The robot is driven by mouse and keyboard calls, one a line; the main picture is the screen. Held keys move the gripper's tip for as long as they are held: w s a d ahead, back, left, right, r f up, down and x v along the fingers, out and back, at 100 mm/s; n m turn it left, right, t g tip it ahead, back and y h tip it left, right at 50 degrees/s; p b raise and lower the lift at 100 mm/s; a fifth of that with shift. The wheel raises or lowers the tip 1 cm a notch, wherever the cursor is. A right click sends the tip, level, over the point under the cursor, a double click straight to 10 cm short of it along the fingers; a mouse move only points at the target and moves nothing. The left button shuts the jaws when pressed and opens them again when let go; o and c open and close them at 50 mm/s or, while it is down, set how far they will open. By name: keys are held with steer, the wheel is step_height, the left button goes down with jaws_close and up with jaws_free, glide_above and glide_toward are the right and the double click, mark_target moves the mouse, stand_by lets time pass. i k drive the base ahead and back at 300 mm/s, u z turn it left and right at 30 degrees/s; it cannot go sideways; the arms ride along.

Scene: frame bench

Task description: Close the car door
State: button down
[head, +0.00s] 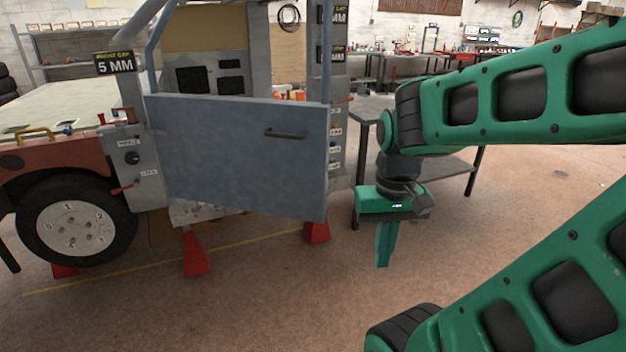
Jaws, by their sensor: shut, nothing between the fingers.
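The car door (235,160) is a flat blue-grey panel with a dark handle (286,134) near its upper right. It is hinged at its left side on the car frame (150,165). Its right part stands out in front of the rear post (337,150), so it looks ajar; the exact gap is hard to tell. My gripper (383,264) is to the right of the door's free edge, pointing down, with its fingers together and empty. It appears apart from the door.
A grey metal table (440,170) stands behind my gripper. Red stands (196,255) hold up the car frame, and a wheel (75,222) is at the left. Workbenches line the back. The floor (290,300) in front of the door is clear.

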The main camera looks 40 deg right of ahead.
mark_target(260, 155)
steer(key=u, duration=0.05)
steer(key=i, duration=1)
steer(key=z, duration=0.05)
